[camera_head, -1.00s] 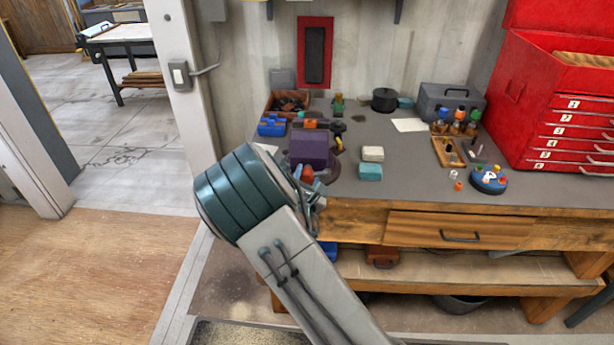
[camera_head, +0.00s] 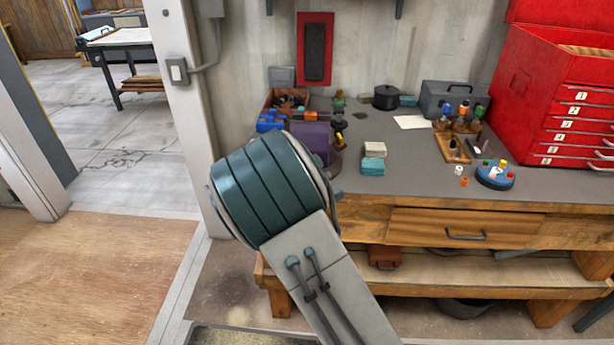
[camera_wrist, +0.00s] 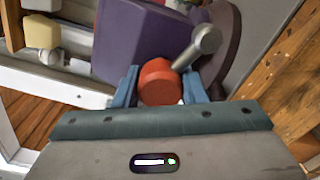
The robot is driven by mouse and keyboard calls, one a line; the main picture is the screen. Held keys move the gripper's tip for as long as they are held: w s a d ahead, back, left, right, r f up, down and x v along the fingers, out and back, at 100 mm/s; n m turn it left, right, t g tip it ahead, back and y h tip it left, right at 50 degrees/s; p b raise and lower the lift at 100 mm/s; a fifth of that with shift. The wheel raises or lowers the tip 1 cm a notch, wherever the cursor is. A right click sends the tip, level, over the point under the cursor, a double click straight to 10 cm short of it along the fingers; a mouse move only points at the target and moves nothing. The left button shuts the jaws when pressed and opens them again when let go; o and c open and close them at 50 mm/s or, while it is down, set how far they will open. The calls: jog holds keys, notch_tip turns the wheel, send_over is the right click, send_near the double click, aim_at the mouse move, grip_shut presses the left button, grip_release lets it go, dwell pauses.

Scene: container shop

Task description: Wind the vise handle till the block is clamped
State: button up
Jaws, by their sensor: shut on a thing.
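The purple vise (camera_head: 318,138) stands at the left end of the grey-topped workbench, partly hidden behind my arm. In the wrist view its purple body (camera_wrist: 135,40) fills the upper middle. A red handle knob (camera_wrist: 158,82) sits beside a grey metal bar (camera_wrist: 200,46) with a rounded end. My gripper (camera_wrist: 160,88) has its blue fingers on either side of the knob and is shut on it. In the head view, my arm hides the gripper and the knob. I cannot make out the block or whether the jaws touch it.
Two stacked blocks, pale (camera_head: 374,149) and teal (camera_head: 372,167), stand right of the vise. An open bin (camera_head: 270,101) and blue parts (camera_head: 266,123) lie behind and left. A red tool chest (camera_head: 530,110) stands right. The bench's middle is mostly clear.

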jog(key=m+b, duration=0.1)
jog(key=m, duration=0.1)
jog(key=m+b, duration=0.4)
jog(key=shift+f, duration=0.35)
jog(key=m+b, duration=0.4)
jog(key=m, duration=0.2)
jog(key=shift+s+b, duration=0.1)
jog(key=shift+b, duration=0.3)
jog(key=o, duration=0.9)
jog(key=shift+r+y, duration=0.1)
jog(key=shift+y, duration=0.2)
jog(key=shift+o, duration=0.4)
jog(key=shift+r, duration=0.1)
jog(key=shift+s, duration=0.1)
jog(key=s, duration=1.3)
jog(key=shift+s+a+r, duration=0.2)
jog(key=shift+s+r, duration=0.05)
jog(key=shift+s, duration=0.1)
